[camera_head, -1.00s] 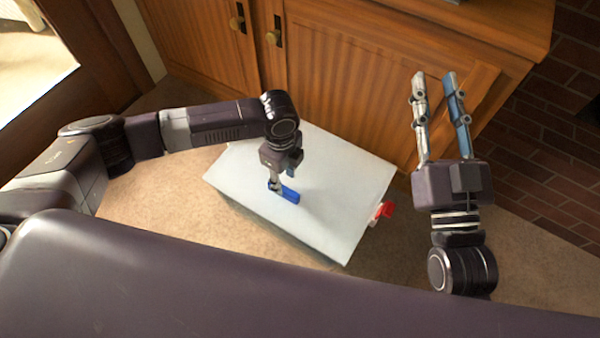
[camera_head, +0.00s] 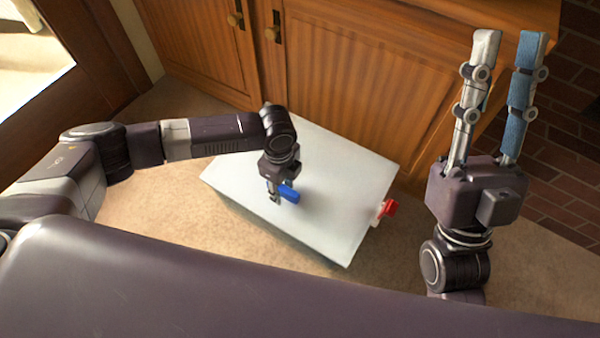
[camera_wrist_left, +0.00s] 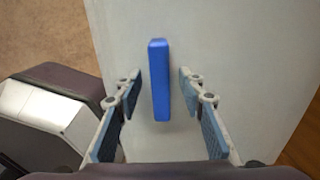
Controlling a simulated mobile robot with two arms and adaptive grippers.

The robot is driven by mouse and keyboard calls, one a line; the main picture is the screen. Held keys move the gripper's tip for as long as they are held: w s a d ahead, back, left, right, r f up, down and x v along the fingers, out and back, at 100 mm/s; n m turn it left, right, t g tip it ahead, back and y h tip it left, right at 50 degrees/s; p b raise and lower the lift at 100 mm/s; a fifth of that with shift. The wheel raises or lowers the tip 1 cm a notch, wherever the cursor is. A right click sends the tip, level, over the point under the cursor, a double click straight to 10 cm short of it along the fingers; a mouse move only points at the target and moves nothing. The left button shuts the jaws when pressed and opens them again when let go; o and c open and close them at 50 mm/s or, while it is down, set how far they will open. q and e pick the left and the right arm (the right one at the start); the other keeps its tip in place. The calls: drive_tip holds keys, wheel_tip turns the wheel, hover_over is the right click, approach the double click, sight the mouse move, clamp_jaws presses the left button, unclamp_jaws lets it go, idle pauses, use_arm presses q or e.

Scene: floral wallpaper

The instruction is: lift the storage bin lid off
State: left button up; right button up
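The storage bin's flat light-grey lid (camera_head: 330,200) lies on the carpet side of the cabinet, with a blue bar handle (camera_head: 289,193) on top. In the left wrist view the blue handle (camera_wrist_left: 159,80) stands between the two fingers of my left gripper (camera_wrist_left: 159,85), with a gap on each side. In the head view my left gripper (camera_head: 274,195) points down at the handle. My right gripper (camera_head: 507,48) is raised at the right, fingers up, apart and empty. The bin under the lid is mostly hidden.
A red part (camera_head: 388,208) shows at the lid's right edge. A wooden cabinet (camera_head: 350,80) stands close behind the bin. Brown carpet (camera_head: 150,230) is clear to the left. A brick surface (camera_head: 560,180) is at the right.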

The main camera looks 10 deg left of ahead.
use_arm(q)
clamp_jaws()
drive_tip(key=shift+r, duration=0.15)
idle(0.5)
